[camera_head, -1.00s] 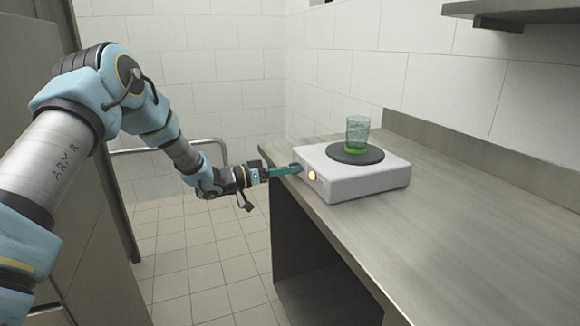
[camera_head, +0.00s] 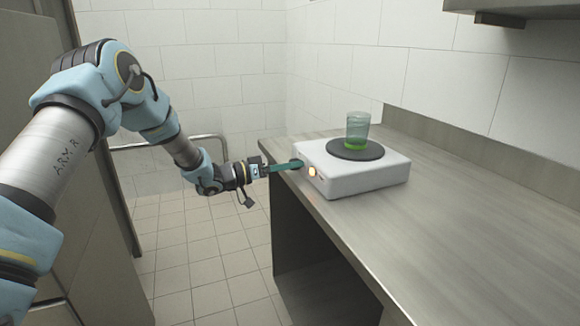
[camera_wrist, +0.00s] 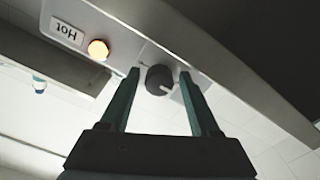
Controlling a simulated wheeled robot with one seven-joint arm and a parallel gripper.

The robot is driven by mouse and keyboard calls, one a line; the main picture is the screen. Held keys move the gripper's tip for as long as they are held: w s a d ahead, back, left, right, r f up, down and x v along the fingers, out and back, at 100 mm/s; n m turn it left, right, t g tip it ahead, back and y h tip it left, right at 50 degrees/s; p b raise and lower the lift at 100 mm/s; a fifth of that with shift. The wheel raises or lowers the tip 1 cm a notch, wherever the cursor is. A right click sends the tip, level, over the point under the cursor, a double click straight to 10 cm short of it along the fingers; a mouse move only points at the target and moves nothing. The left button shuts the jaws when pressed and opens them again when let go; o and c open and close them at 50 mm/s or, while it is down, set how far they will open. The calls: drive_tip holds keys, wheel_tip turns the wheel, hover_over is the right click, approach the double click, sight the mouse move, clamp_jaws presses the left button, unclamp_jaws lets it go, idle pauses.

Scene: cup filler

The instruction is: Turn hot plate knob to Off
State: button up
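The white hot plate (camera_head: 360,183) sits on the steel counter, with a round black plate (camera_head: 345,150) on top. A clear cup (camera_head: 356,131) with green in its lower part stands upright on the black plate. The dark round knob (camera_wrist: 159,79) is on the hot plate's front face and also shows small in the head view (camera_head: 297,163). Its pale pointer mark points toward the lower right in the wrist view. My gripper (camera_wrist: 159,75) is open, its two teal fingers on either side of the knob with visible gaps. An orange light (camera_wrist: 98,50) glows beside a "Hot" label (camera_wrist: 67,34).
The steel counter (camera_head: 430,235) runs toward the front right, mostly clear, with a raised back edge. A shelf (camera_head: 520,8) hangs at the upper right. A metal rail (camera_head: 170,143) stands behind my arm. Tiled floor lies left of the counter.

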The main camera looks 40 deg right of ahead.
drive_tip(key=shift+o, duration=0.5)
drive_tip(key=b+v, duration=0.2)
drive_tip(key=v, duration=0.8)
drive_tip(key=shift+w+a, duration=0.15)
drive_tip(key=shift+a, duration=0.2)
